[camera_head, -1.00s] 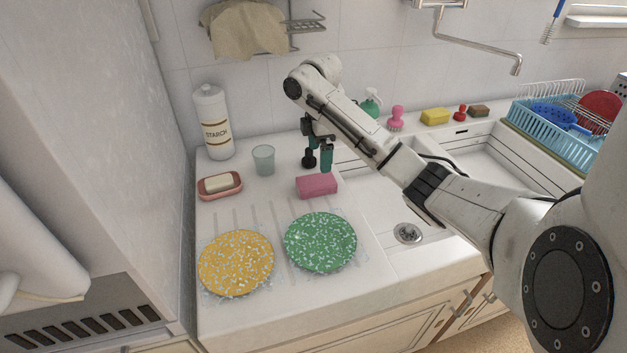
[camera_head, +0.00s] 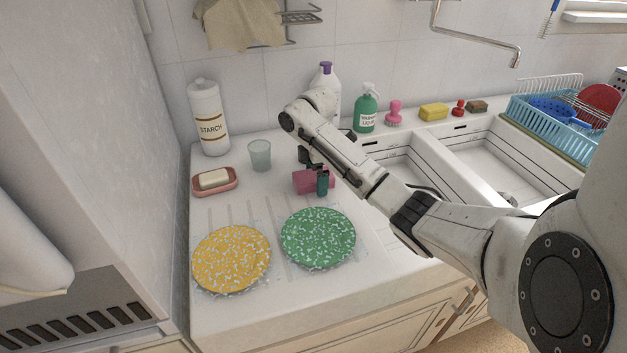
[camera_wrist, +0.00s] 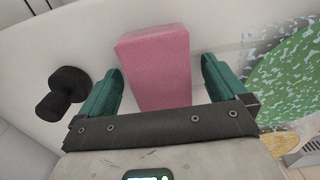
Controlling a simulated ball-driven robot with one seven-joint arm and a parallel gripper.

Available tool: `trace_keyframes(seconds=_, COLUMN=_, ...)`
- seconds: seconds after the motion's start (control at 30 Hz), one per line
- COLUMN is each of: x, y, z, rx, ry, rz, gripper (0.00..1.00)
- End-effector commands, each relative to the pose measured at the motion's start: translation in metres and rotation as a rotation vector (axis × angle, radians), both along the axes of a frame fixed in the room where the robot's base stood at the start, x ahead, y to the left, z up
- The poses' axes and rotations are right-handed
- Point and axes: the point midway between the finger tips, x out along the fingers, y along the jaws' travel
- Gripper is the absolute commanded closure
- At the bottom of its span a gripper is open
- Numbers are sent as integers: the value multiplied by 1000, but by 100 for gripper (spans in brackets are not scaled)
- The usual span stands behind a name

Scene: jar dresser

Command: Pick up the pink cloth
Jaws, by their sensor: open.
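The pink cloth (camera_head: 304,181) looks like a thick pink block lying on the white counter, behind the green plate. My gripper (camera_head: 318,181) is down at it and partly hides it in the head view. In the wrist view the pink cloth (camera_wrist: 158,62) stands between the two green fingers of my gripper (camera_wrist: 160,88), with a visible gap on each side. The fingers are open and do not appear to hold it.
A green speckled plate (camera_head: 318,238) and a yellow one (camera_head: 232,259) lie in front. A glass (camera_head: 259,155), a soap dish (camera_head: 215,187) and a starch bottle (camera_head: 209,118) stand left. A black stopper (camera_wrist: 62,94) is beside my gripper. The sink (camera_head: 400,165) is right.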

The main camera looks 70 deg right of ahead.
Motion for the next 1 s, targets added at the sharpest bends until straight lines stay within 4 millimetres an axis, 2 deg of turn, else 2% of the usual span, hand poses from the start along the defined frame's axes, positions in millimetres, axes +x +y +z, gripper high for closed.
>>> trace_keyframes(seconds=0.07, x=0, y=0, z=0, rx=0, ry=0, rz=0, gripper=1)
trace_keyframes(seconds=0.67, x=0, y=0, z=0, rx=1, ry=-1, rz=0, gripper=57)
trace_keyframes(seconds=1.0, x=0, y=0, z=4, rx=0, ry=-1, rz=0, gripper=57)
